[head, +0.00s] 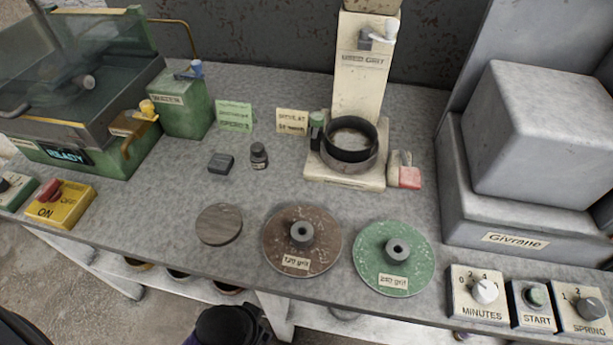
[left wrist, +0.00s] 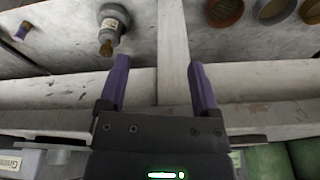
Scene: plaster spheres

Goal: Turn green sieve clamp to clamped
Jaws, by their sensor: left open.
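The green sieve clamp (head: 317,120) is a small green knob-like part at the left side of the black sieve ring (head: 350,140). The ring sits on the cream used-grit stand (head: 343,176). I cannot tell the clamp's exact position from this view. My left gripper (left wrist: 158,68) is open and empty, its two purple fingers spread in the left wrist view. That view looks at the lower shelf area, not the sieve. A dark part of my arm shows at the bottom edge of the head view, far from the clamp. My right gripper is not seen.
A red-tipped part (head: 408,176) is at the stand's right. A brown disc (head: 318,227), green disc (head: 415,260) and plain disc (head: 219,224) lie in front. A small dark bottle (head: 259,156) and dark block (head: 221,163) stand left. A grey Givrane machine (head: 535,135) fills the right.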

